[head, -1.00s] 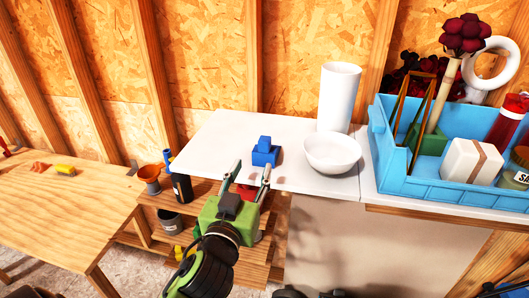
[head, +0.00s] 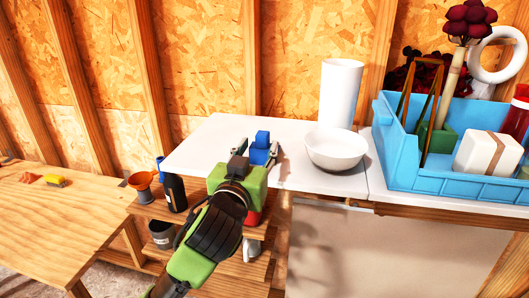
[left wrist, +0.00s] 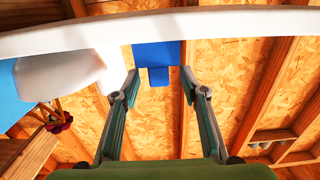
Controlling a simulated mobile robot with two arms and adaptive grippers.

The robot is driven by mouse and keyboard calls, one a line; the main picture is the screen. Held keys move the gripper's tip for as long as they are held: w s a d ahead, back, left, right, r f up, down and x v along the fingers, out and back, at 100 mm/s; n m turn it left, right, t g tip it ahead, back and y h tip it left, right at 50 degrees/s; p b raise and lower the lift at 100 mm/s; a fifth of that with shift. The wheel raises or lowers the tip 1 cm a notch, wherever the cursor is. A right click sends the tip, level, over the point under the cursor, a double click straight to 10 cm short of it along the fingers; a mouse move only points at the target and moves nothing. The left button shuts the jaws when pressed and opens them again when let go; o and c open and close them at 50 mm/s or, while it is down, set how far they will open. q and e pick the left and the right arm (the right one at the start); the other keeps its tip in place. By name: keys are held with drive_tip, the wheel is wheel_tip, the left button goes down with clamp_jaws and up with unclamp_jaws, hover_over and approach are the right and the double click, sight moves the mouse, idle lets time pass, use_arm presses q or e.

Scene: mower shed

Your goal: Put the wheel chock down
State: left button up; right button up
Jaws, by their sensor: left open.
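The blue wheel chock (head: 262,140), a stepped block, rests on the white tabletop (head: 205,145) near its front edge. My left gripper (head: 258,154) is open at the front edge, with one finger on each side of the chock. In the left wrist view the chock (left wrist: 157,56) shows just beyond and between the spread fingertips (left wrist: 158,78), with a gap on both sides. The chock's lower front is partly hidden by my gripper in the head view. My right gripper is not in view.
A white bowl (head: 336,150) and a white cylinder (head: 340,92) stand just right of the chock. A blue crate (head: 450,182) full of items is farther right. The tabletop left of the chock is clear. A wooden workbench (head: 70,215) stands at left.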

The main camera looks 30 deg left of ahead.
sight(261, 142)
use_arm(q)
drive_tip(key=p+x, duration=0.1)
drive_tip(key=x, duration=0.1)
drive_tip(key=p+x, duration=0.1)
drive_tip(key=x, duration=0.2)
drive_tip(key=shift+d+r, duration=0.1)
drive_tip(key=shift+r, duration=0.1)
drive_tip(key=shift+w+f, duration=0.1)
drive_tip(key=shift+w, duration=0.15)
clamp_jaws()
